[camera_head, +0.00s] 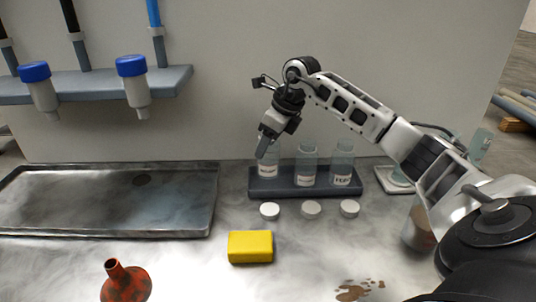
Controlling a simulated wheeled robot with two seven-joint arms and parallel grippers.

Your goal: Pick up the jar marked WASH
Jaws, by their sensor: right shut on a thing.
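Three clear glass jars with white labels and dark reddish lettering stand in a row in a dark grey rack (290,191) on the table. The leftmost jar (268,171) is at the rack's left end, beside the middle jar (306,168) and the right jar (342,165). The lettering is too small for me to tell which jar reads WASH. My right gripper (266,148) reaches down from above and is shut on the top of the leftmost jar, covering part of its rim. This jar looks upright, still in the rack. My left gripper is out of view.
Three white caps (311,208) lie in front of the rack. A yellow block (250,247), a red-and-black funnel (125,282) and a brown spill (357,290) are nearer. A large metal tray (100,232) fills the left. Blue-capped bottles (131,84) hang from a wall shelf.

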